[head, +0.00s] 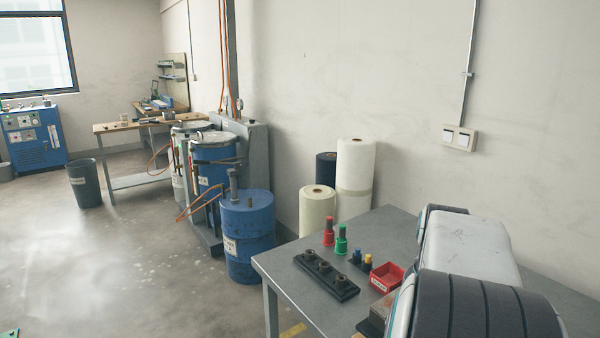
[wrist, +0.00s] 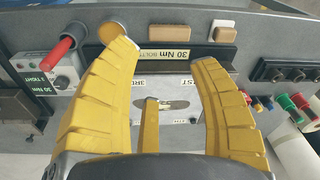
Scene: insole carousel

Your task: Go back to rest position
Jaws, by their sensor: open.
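My gripper (wrist: 165,52) shows in the wrist view. Its ribbed yellow fingers are spread wide apart, and a third, shorter yellow finger stands between them lower down. No object is between the fingers. My gripper cannot be made out in the head view.
In the wrist view, a red-handled lever (wrist: 62,50) is left of the fingers. In the head view, a grey table (head: 290,275) holds a red bin (head: 386,277) and a black holder (head: 325,276). A blue drum (head: 248,235) stands beyond; the floor (head: 110,260) at left is open.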

